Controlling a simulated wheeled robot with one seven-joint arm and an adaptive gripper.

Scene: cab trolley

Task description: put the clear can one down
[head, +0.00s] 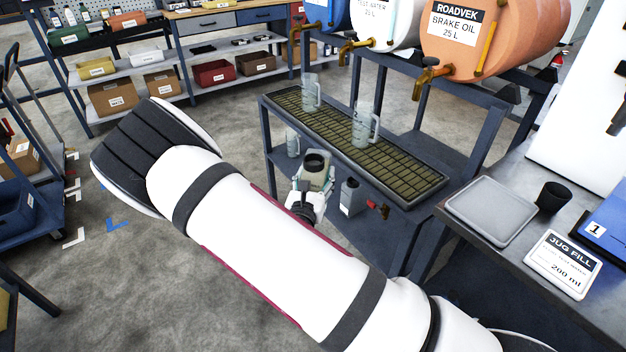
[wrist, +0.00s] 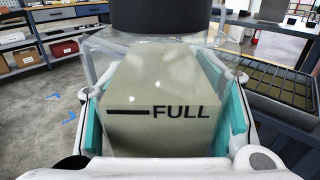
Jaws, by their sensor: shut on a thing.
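My gripper (head: 312,188) is shut on a clear can (head: 315,170) and holds it beside the front of the drum stand. In the wrist view the clear can (wrist: 160,112) fills the middle, between the two teal finger pads. It has a greyish body, a black line with the word FULL, and a dark round top. It looks about upright. Its underside is hidden, and I cannot tell whether it touches anything below.
A grated drip tray (head: 420,180) carries two clear jugs (head: 311,92) (head: 364,128) under the drum taps. A grey can (head: 349,197) stands on the lower shelf beside a red-handled item. At right, a bench holds a grey tray (head: 490,210), a black cup (head: 553,197) and a JUG FILL sign (head: 562,265).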

